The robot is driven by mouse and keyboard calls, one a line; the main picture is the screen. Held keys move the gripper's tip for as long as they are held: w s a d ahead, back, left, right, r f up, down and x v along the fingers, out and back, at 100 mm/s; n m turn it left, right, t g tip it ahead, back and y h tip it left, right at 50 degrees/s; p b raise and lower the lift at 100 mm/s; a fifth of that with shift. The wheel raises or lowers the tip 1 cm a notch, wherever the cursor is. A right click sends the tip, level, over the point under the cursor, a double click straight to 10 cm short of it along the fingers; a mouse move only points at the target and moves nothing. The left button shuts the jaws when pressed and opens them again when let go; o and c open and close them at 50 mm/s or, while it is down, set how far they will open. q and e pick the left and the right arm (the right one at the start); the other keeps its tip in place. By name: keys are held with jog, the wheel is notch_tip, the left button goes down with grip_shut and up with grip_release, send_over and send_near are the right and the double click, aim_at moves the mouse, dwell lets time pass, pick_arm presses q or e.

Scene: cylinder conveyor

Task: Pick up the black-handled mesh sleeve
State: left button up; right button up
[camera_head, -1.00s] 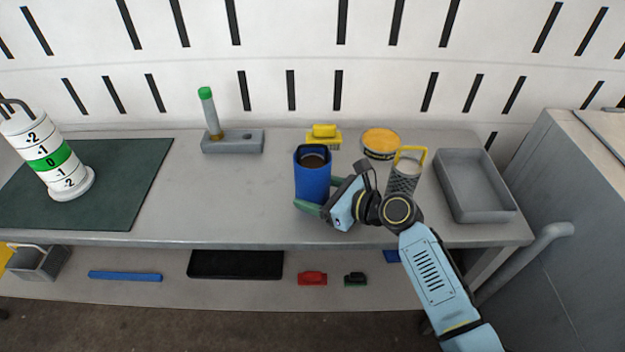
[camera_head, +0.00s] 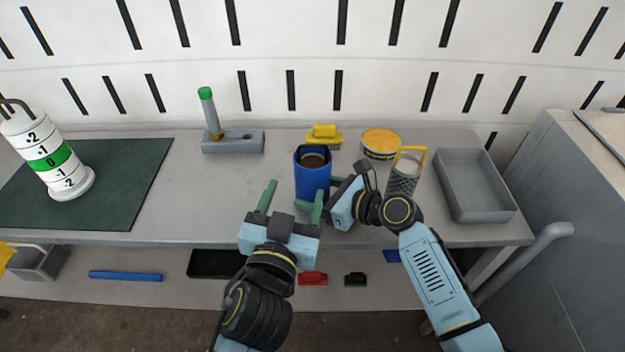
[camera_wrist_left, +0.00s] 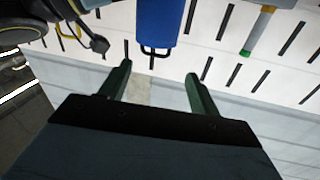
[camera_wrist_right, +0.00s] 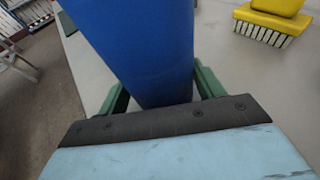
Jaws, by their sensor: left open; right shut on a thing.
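A blue container (camera_head: 312,182) stands upright at the middle of the bench, with a dark rim and brownish inside. In the left wrist view, a black loop handle (camera_wrist_left: 154,51) sticks out of the blue container's mouth. Any mesh sleeve under that handle is hidden inside. My right gripper (camera_wrist_right: 163,82) is shut on the blue container, one finger on each side. My left gripper (camera_head: 292,200) is open and empty, in front of and left of the container. Another mesh sleeve (camera_head: 402,182), with a yellow handle, stands behind my right wrist.
A yellow brush (camera_head: 323,137), a round tin with orange top (camera_head: 380,142) and a grey tray (camera_head: 474,188) stand behind and right. A grey block (camera_head: 232,142) holds a green-capped tube (camera_head: 208,108).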

aim_at(315, 160)
pick_arm(q)
jog(key=shift+n, duration=0.6)
jog(key=x, duration=0.7)
jog(key=d+r+x, duration=0.1)
jog(key=x, duration=0.3)
jog(key=shift+w+d+f, duration=0.1)
jog(key=shift+w, duration=0.5)
jog(key=shift+c, duration=0.3)
grip_shut()
